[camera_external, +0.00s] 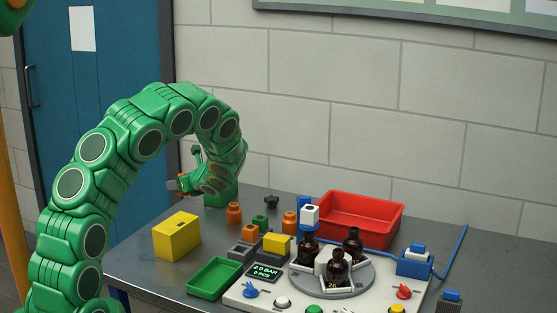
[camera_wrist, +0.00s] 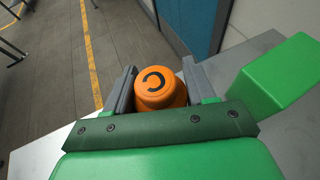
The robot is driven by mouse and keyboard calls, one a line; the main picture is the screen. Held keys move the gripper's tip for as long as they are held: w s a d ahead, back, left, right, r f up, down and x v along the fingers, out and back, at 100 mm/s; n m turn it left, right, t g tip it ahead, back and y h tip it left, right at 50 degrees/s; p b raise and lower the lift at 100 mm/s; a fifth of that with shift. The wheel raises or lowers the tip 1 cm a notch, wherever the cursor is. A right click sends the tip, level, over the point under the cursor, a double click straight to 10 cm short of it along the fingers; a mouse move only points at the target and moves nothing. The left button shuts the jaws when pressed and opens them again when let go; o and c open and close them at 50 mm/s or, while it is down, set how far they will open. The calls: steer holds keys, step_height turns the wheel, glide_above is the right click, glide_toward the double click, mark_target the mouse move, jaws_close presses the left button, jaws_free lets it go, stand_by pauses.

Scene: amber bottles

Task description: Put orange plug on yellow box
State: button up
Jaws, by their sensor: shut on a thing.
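My gripper (camera_wrist: 160,90) is shut on an orange plug (camera_wrist: 158,84), which sits between its two grey fingers in the wrist view and has a dark curved mark on its top. In the external view my gripper (camera_external: 177,184) is in the air above the far left part of the table, and only a little orange shows at it. The yellow box (camera_external: 176,237) stands on the table at the left, below and apart from my gripper. Its top looks bare. The wrist view does not show the yellow box.
A green block (camera_external: 221,198) stands just right of my gripper, also in the wrist view (camera_wrist: 274,76). Two other orange plugs (camera_external: 234,213) (camera_external: 290,222), a smaller yellow block (camera_external: 276,244), a green tray (camera_external: 214,279), a red bin (camera_external: 357,242) and amber bottles (camera_external: 337,268) stand rightward.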

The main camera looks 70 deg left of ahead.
steer(key=s+d+r, duration=0.1)
steer(key=d+r, duration=0.1)
steer(key=d, duration=0.3)
steer(key=s+d+r+n+g, duration=0.1)
steer(key=s+d+r, duration=0.1)
steer(key=d, duration=0.3)
steer(key=s+d+r+n+g+h, duration=0.1)
steer(key=s+d+r, duration=0.1)
steer(key=d+r, duration=0.2)
steer(key=shift+s+d+r, duration=0.1)
steer(key=shift+d+r, duration=0.05)
steer(key=shift+d, duration=0.3)
steer(key=s+d+r+n+g+h, duration=0.1)
steer(key=s+d+r, duration=0.1)
steer(key=s+d, duration=0.4)
steer(key=s+d+r+n+g+h, duration=0.1)
steer(key=s+d+r, duration=0.15)
steer(key=d, duration=0.45)
glide_above(170, 222)
steer(key=f, duration=0.8)
steer(key=shift+s+d+f, duration=0.3)
steer(key=shift+s+d, duration=0.05)
steer(key=shift+d, duration=0.05)
steer(key=shift+w+a+f, duration=0.3)
steer(key=shift+a+f, duration=0.15)
steer(key=shift+f, duration=1.85)
steer(key=shift+f, duration=0.1)
steer(key=o, duration=1.1)
steer(key=shift+c, duration=0.2)
